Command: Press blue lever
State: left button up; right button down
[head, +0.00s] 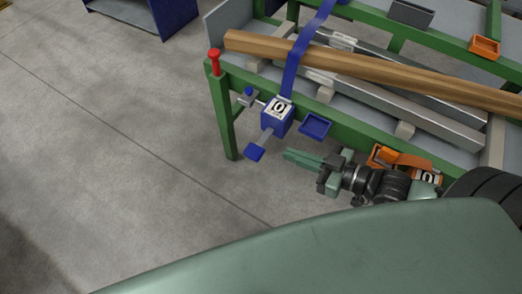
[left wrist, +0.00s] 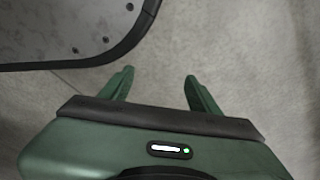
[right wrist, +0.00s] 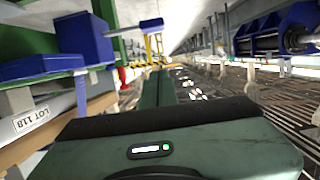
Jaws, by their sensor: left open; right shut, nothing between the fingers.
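The blue lever (head: 254,152) is a blue pad on a grey arm. It sticks out from a blue box (head: 277,116) with a white label, mounted on the green table frame. My right gripper (head: 287,155) is shut and empty, its tips pointing left, a little to the right of the pad and apart from it. In the right wrist view the shut fingers (right wrist: 160,75) point forward, with the blue box (right wrist: 85,36) and pad (right wrist: 152,25) up and to the left. My left gripper (left wrist: 158,80) is open and empty above the floor, seen only in the left wrist view.
A blue tray (head: 315,125) sits right of the box on the frame. A blue strap (head: 296,55) crosses the wooden beam (head: 400,72). A red post cap (head: 214,62) marks the table corner. An orange unit (head: 400,160) is near my right wrist. Floor at left is clear.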

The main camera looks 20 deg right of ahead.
jog(key=b, duration=0.3)
send_over(261, 156)
jog(key=shift+w+f, duration=0.15)
jog(key=shift+f, duration=0.5)
jog(key=shift+w+f, duration=0.15)
jog(key=shift+f, duration=0.45)
jog(key=f+b, duration=0.1)
jog(key=f, duration=0.2)
jog(key=shift+s+f, duration=0.15)
jog(key=shift+s, duration=0.05)
pick_arm(q)
jog(key=w+r, duration=0.6)
jog(key=r, duration=0.6)
jog(key=shift+d+t, duration=0.35)
jog(key=shift+t, duration=0.05)
pick_arm(e)
jog(key=shift+f, duration=0.35)
jog(key=shift+s, duration=0.1)
